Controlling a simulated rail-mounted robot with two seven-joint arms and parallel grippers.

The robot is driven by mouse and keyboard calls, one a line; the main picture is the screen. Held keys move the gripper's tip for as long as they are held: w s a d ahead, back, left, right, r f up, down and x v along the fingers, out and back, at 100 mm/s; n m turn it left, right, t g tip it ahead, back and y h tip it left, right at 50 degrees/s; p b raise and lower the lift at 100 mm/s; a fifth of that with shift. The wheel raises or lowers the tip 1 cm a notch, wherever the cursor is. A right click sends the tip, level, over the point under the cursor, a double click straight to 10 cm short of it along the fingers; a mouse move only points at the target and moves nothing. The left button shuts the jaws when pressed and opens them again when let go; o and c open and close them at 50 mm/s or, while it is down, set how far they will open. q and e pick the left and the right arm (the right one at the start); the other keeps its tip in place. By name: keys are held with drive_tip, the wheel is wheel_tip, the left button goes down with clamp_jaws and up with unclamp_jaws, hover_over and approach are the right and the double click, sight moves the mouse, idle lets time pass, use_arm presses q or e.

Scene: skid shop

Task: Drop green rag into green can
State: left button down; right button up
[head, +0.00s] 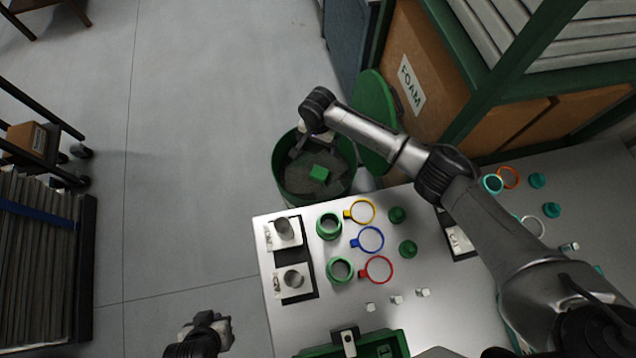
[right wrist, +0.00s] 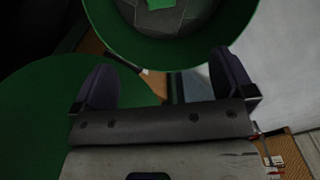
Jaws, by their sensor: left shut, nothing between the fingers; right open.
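The green can (head: 281,180) stands open on the floor past the table's far edge. The green rag (head: 319,172) lies inside it on the grey bottom, as a small bright green patch. My right gripper (head: 307,146) is over the can's far side, open and empty, apart from the rag. In the right wrist view the two fingers (right wrist: 164,85) are spread, with the can's rim (right wrist: 190,60) beyond them and part of the rag (right wrist: 160,4) at the top edge. My left gripper (head: 222,325) is shut and empty, left of the table, far from the can.
The can's round green lid (head: 374,110) stands raised beside boxes on a green rack (head: 465,125). The white table (head: 330,295) holds green cups, coloured rings, green caps and a green tray (head: 392,342). Open floor lies left of the can.

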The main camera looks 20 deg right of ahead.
wheel_tip(320, 180, up, 6)
drive_tip(key=p, duration=0.1)
drive_tip(key=shift+p, duration=0.3)
idle(0.6)
